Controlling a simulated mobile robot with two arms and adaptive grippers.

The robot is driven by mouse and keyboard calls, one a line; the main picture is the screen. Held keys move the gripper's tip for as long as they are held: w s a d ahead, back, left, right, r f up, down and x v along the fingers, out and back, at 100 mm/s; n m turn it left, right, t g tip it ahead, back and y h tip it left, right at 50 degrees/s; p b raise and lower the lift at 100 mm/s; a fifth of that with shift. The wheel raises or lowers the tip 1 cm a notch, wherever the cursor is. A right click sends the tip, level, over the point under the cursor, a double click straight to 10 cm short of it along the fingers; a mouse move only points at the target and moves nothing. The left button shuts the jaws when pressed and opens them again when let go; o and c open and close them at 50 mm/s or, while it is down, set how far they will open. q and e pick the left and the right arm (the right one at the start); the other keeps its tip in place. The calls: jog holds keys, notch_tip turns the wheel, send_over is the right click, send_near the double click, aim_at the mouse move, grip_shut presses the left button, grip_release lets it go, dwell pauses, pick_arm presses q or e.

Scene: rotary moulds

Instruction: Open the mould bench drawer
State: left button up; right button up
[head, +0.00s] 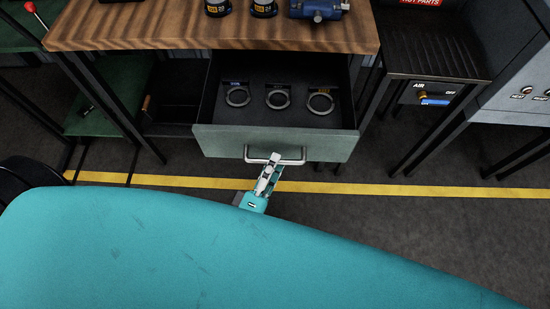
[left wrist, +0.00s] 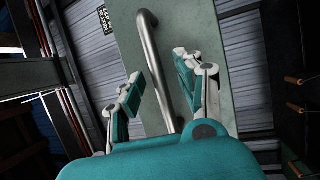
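The mould bench drawer (head: 215,142) stands pulled out from under the wooden bench top, its inside showing. Its grey-green front carries a metal bar handle (head: 291,160). In the left wrist view, the handle (left wrist: 157,75) runs between the two fingers of my left gripper (left wrist: 160,78) against the drawer front (left wrist: 125,40). The fingers stand apart with gaps beside the bar, so the gripper is open around the handle. In the head view, my left gripper (head: 270,168) is at the handle's middle. My right gripper is in neither view.
Three metal rings, one of them at the right (head: 320,103), lie in the drawer. The bench top (head: 150,25) holds several fittings. A dark side table (head: 430,55) stands to the right. Floor with a yellow line (head: 400,189) lies before the drawer.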

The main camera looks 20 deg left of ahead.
pick_arm(q)
jog(key=v, duration=1)
jog(key=shift+s, duration=0.35)
notch_tip(320, 180, down, 26)
jog(key=s+a+m+g+h, duration=0.1)
jog(key=a+m+g, duration=0.1)
jog(key=m+g, duration=0.8)
jog(key=s+a+f+m+g+y, duration=0.1)
jog(key=s+a+f+m+g, duration=0.3)
jog(key=s+f, duration=0.4)
jog(key=s+a+f+m+g+y, duration=0.2)
jog(key=s+a+f+m+g, duration=0.2)
jog(key=s+f, duration=0.4)
jog(key=shift+a+f+g, duration=0.15)
jog(key=shift+a+g, duration=0.25)
jog(key=shift+a, duration=0.2)
jog(key=shift+s, duration=0.1)
